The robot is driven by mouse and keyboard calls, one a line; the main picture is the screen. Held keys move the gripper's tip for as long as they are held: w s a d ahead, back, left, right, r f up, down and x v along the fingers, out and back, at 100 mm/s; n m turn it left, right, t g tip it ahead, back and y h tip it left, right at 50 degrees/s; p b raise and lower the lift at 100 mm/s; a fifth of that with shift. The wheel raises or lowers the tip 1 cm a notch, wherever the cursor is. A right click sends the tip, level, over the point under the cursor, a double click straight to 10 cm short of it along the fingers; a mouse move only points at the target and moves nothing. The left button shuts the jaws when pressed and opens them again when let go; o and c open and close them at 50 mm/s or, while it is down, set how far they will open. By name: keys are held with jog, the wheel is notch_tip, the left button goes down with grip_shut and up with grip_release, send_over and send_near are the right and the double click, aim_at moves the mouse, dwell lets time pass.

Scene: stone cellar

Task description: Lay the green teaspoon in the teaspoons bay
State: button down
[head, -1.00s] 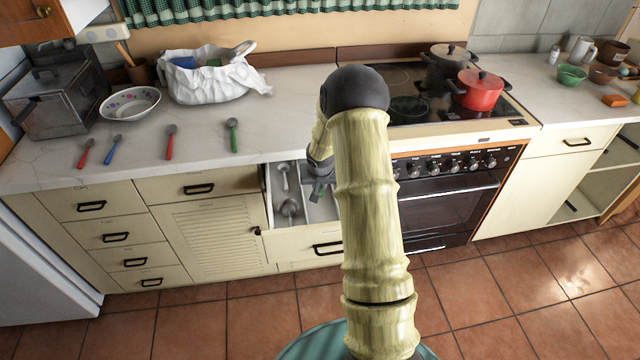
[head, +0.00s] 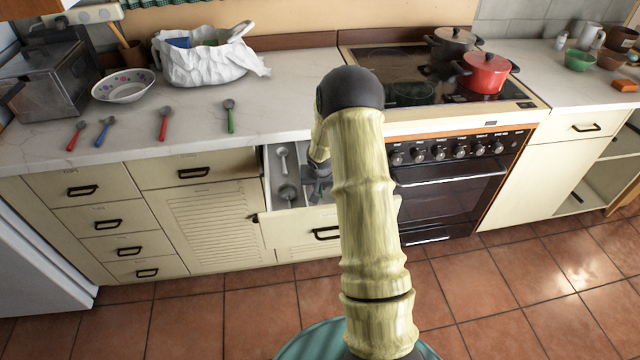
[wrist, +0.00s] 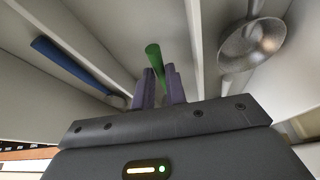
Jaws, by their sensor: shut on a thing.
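My gripper (wrist: 160,88) is shut on the green teaspoon (wrist: 154,58), whose green handle shows between and beyond the fingers in the wrist view. The gripper is down inside the open drawer (head: 290,230), over a bay between two pale dividers. I cannot tell whether the spoon touches the bay floor; its bowl is hidden. A blue-handled spoon (wrist: 65,60) lies in the bay to the left in the wrist view. In the head view my gripper (head: 320,188) shows partly behind my arm, and the held spoon is not clear there.
A metal ladle (wrist: 252,45) lies in the bay to the right in the wrist view. Another green spoon (head: 230,117), two red spoons (head: 163,125) (head: 76,135) and a blue spoon (head: 104,131) lie on the counter. The stove (head: 450,180) stands right of the drawer.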

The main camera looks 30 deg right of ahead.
jog(key=shift+f, duration=0.25)
jog(key=c, duration=1)
grip_release()
jog(key=shift+c, duration=0.2)
notch_tip(320, 180, up, 9)
jog(key=p, duration=0.7)
dwell(0.5)
jog(key=shift+r, duration=0.1)
